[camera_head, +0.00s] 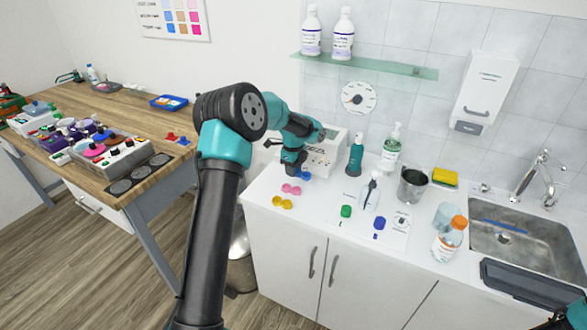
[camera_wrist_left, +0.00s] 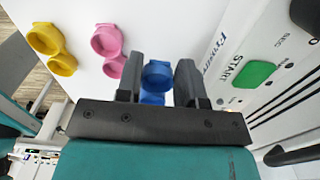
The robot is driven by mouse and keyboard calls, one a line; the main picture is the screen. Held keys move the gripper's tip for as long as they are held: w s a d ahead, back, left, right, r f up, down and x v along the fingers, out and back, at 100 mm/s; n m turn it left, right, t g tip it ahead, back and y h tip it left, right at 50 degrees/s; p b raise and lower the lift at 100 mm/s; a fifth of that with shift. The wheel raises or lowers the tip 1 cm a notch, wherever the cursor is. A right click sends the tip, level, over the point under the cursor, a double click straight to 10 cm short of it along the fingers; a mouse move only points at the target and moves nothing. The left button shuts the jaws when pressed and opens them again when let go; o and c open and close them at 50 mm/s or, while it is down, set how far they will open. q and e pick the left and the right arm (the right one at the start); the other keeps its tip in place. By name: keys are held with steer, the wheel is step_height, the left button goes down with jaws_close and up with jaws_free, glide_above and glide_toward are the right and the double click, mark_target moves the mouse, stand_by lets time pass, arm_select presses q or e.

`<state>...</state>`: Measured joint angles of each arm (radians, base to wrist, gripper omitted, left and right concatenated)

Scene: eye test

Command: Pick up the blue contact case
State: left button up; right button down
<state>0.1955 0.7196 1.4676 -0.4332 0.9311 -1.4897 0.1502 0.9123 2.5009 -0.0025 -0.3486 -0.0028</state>
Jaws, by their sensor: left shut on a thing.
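The blue contact case (camera_wrist_left: 157,76) sits between the two fingers of my left gripper (camera_wrist_left: 158,72) in the left wrist view. My left gripper is shut on it, and the fingers hide part of its sides. In the head view the blue case (camera_head: 305,175) shows only in part beside my left gripper (camera_head: 294,168), low over the white counter. A pink case (camera_wrist_left: 113,50) and a yellow case (camera_wrist_left: 50,48) lie on the counter beside it. My right gripper is not in view; only a bit of my right arm shows at the bottom right corner.
A white machine (camera_wrist_left: 283,58) with a green START button stands close beside the gripper. A green bottle (camera_head: 356,157), a soap bottle (camera_head: 391,150) and a metal cup (camera_head: 411,188) stand to the right. The sink (camera_head: 535,257) is farther right. A glass shelf (camera_head: 385,66) hangs above.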

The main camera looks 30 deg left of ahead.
arm_select(q)
steer(key=s+d, duration=0.2)
steer(key=s, duration=0.2)
steer(key=s+d+r, duration=0.1)
steer(key=s+d, duration=0.2)
steer(key=s, duration=0.1)
steer(key=s+d, duration=0.3)
steer(key=shift+s+r, duration=0.15)
steer(key=shift+s, duration=0.25)
steer(key=shift+a, duration=0.1)
